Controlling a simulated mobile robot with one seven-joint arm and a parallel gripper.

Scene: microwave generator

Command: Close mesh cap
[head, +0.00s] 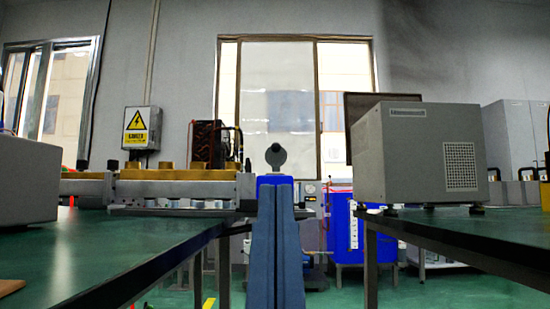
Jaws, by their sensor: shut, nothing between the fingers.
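No mesh cap can be made out for certain in the head view. A dark, framed panel (367,101) stands upright behind the grey box, mostly hidden by it; I cannot tell whether it is the cap. The grey box (410,150) on the right table has a square white mesh patch (460,167) on its right face. On the left table is a long, low grey device (175,190) with brass-coloured blocks on top. My gripper cannot be made out; a blue column with a dark round part on top stands in the middle, seemingly part of me.
The left green table (90,250) and right table (470,225) leave a gap between them. A blue bin (350,228) stands in it, farther back. A white rounded object (35,185) sits at the far left. The left table's front is mostly clear.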

